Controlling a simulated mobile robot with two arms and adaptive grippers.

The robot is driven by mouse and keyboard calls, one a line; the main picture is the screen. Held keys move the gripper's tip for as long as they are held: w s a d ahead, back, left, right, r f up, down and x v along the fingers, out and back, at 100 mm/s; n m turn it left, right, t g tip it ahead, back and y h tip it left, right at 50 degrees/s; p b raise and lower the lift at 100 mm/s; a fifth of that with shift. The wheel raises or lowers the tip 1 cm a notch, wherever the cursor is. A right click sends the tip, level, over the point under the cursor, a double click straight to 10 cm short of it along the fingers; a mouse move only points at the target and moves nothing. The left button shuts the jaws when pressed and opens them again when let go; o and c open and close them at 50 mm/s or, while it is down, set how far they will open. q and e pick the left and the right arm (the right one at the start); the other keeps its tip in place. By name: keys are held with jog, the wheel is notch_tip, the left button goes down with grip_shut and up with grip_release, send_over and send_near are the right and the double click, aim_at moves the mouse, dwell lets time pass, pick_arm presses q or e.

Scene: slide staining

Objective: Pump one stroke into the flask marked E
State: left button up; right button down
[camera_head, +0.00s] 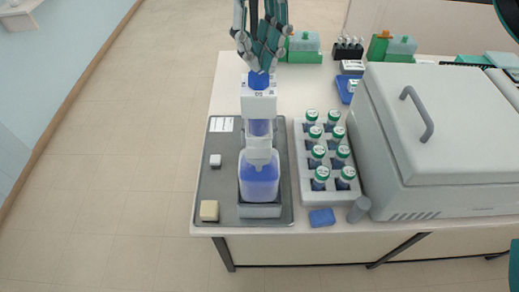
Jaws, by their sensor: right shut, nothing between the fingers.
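A white dispenser (257,104) with a blue top (258,81) stands upright on a dark grey tray (217,180). A clear vessel holding blue liquid (259,178) shows at its front, below the white body. My right gripper (259,67) points down over the blue top, shut, with its fingertips at or just above it; I cannot tell if they touch. I cannot read an E on any vessel; the markings are too small. My left gripper is not in view.
A pale rack (329,192) of several green-capped bottles stands right of the tray. A large grey lidded box (440,140) fills the right side. A blue block (321,217) and a grey cylinder (358,209) are near the front edge. A yellowish block (209,210) lies on the tray.

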aim_at(259, 75)
jog(key=shift+f+b, duration=1.15)
jog(key=shift+f, duration=0.5)
jog(key=shift+r+p, duration=1.3)
jog(key=shift+r, duration=0.75)
notch_tip(259, 75, up, 5)
jog(key=p, duration=0.3)
jog(key=shift+p, duration=0.35)
